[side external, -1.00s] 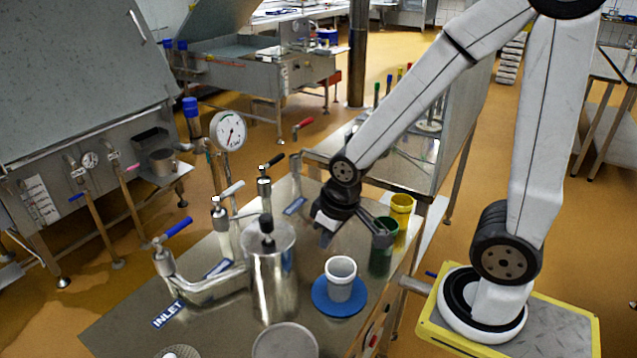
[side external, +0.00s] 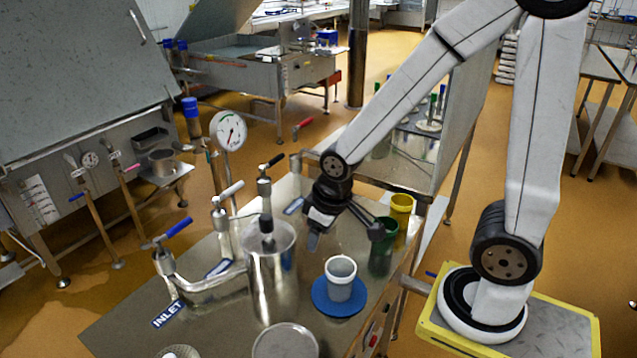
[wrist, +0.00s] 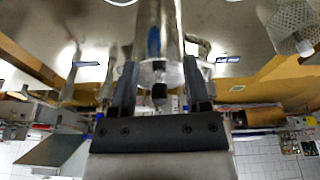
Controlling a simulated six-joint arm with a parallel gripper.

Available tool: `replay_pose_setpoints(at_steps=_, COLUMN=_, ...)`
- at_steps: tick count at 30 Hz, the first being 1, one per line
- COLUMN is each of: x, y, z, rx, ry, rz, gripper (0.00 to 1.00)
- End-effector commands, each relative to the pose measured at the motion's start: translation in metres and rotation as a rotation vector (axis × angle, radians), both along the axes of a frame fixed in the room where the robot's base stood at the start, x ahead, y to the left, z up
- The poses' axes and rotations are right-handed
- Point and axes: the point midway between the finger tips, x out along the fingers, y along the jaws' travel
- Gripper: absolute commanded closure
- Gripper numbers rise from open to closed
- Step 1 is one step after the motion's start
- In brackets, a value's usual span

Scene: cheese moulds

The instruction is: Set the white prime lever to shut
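The white prime lever (side external: 230,191) sits on top of an upright steel valve left of the steel cylinder, tilted up to the right. The label plate (side external: 218,268) lies at its foot. My gripper (side external: 316,238) hangs over the table to the right of the steel cylinder (side external: 270,275), clear of the lever and empty. In the wrist view my gripper (wrist: 160,78) has its two fingers apart, with the cylinder showing beyond the gap. I cannot make out the white lever in the wrist view.
A blue lever (side external: 178,228) stands front left by the INLET label (side external: 168,314). A black lever (side external: 275,161) and a red lever (side external: 303,124) stand behind. A gauge (side external: 229,130) rises near the white lever. A white cup (side external: 340,275) stands on a blue disc (side external: 326,302).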

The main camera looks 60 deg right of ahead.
Motion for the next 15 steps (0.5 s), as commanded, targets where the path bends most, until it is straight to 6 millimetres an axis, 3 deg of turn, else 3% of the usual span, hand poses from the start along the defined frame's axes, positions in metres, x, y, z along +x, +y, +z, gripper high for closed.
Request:
replay_pose_setpoints(at_steps=5, x=0.035, y=-0.003, z=0.005, rx=-0.053, ry=0.012, rz=0.145, gripper=0.39)
replay_pose_setpoints(at_steps=15, x=0.125, y=-0.013, z=0.016, rx=-0.208, ry=0.057, rz=0.532, gripper=0.39)
